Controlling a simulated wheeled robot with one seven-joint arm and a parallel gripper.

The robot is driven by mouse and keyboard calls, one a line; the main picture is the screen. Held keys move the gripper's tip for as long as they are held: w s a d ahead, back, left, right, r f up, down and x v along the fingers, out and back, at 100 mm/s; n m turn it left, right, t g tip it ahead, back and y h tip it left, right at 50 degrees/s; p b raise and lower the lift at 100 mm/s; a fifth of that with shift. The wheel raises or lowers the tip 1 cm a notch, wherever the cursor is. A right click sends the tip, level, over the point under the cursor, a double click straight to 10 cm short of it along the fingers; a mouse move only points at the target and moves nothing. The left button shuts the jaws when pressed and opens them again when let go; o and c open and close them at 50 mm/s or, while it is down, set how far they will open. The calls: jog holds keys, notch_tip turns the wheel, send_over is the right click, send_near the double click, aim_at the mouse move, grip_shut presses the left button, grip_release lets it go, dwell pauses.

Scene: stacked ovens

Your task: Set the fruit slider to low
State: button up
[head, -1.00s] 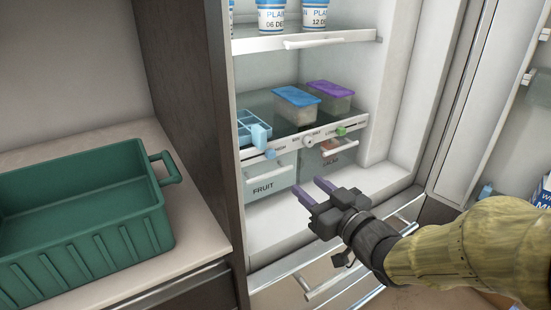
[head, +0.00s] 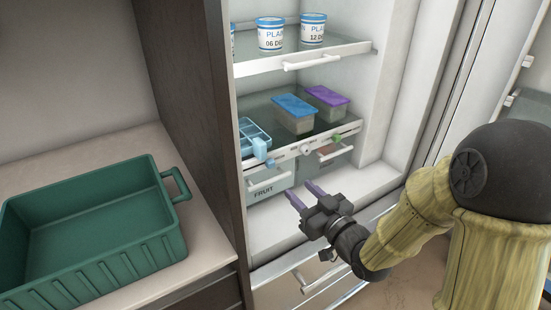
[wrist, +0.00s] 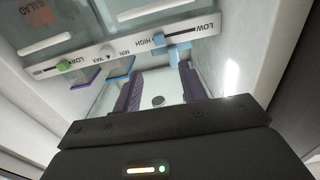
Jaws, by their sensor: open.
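The fruit slider is a small blue knob (head: 270,163) on the white control strip (head: 290,155) under the fridge's glass shelf, above the drawer marked FRUIT (head: 265,191). In the upside-down wrist view, the blue knob (wrist: 158,39) is at the HIGH end of its slot, with LOW at the other end. My gripper (head: 299,189) is open and empty, in front of and below the strip. Its purple fingers also show in the wrist view (wrist: 160,74), apart from the knob.
A light-blue tray (head: 253,131) with a block at its front edge overhangs near the knob. A white dial (head: 305,149) and green slider (head: 337,138) are farther right. Blue-lidded (head: 294,113) and purple-lidded (head: 327,100) boxes stand on the shelf. A green crate (head: 95,235) is left.

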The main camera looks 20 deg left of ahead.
aim_at(272, 164)
jog(key=shift+a+r+p, duration=0.1)
jog(key=shift+a+p, duration=0.05)
jog(key=shift+p, duration=1.05)
jog(key=x, duration=1.1)
jog(key=shift+w+a+f+p, duration=0.2)
jog(key=shift+w+a+p, duration=0.05)
jog(key=shift+p, duration=0.05)
grip_shut()
